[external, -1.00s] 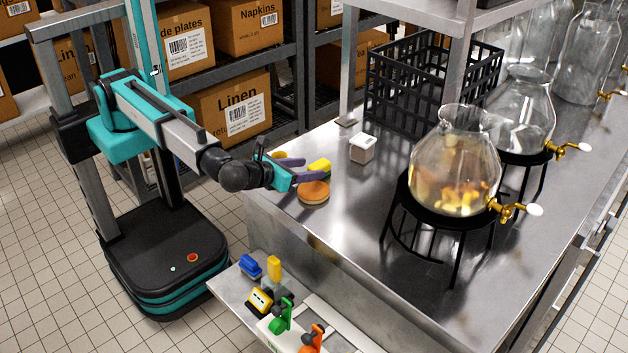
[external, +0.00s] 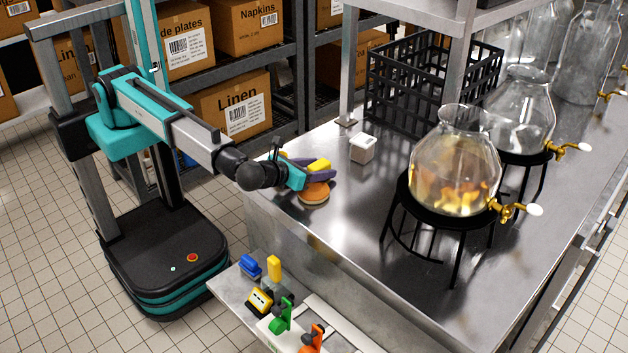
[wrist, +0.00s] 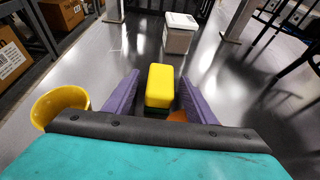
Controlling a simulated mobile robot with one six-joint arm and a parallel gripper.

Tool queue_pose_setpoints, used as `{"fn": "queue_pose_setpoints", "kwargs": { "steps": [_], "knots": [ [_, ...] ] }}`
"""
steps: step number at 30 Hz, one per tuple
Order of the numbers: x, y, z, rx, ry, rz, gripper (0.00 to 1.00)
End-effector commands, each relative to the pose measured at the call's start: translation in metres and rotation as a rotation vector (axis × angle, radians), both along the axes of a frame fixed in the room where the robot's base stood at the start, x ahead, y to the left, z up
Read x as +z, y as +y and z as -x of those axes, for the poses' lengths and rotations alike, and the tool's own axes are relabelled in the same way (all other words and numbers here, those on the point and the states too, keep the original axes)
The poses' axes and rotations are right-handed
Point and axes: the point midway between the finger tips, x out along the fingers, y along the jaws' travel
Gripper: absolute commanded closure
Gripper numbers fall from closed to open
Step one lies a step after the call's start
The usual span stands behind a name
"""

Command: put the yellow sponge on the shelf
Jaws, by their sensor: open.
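The yellow sponge (external: 319,166) is a small block on the steel counter, close to its left end. In the wrist view the sponge (wrist: 160,84) sits between my two purple fingers, with a narrow gap on each side. My gripper (external: 316,173) is open, low over the counter, with its fingers around the sponge; the wrist view shows both fingers (wrist: 159,88). A steel shelf (external: 385,8) on posts stands above the counter at the top of the external view. A lower ledge (external: 232,291) on the counter's front holds several small coloured items.
An orange-brown round thing (external: 313,194) lies right beside my gripper. A yellow bowl (wrist: 58,103) is left of my fingers. A white-lidded tub (external: 362,149), a black crate (external: 395,95) and a glass dispenser (external: 455,165) on a black stand are farther right.

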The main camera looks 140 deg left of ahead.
Motion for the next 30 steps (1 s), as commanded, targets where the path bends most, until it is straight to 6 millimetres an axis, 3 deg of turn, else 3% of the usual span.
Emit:
{"fn": "queue_pose_setpoints", "kwargs": {
  "steps": [8, 15, 17, 30],
  "knots": [
    [0.0002, -0.0001, 0.0001, 0.0, 0.0, 0.0, 0.51],
    [0.0002, -0.0001, 0.0001, 0.0, 0.0, 0.0, 0.91],
    [0.0003, -0.0002, 0.0001, 0.0, 0.0, 0.0, 0.96],
    [0.0086, -0.0001, 0.0, 0.001, 0.0, 0.0, 0.96]
  ]
}}
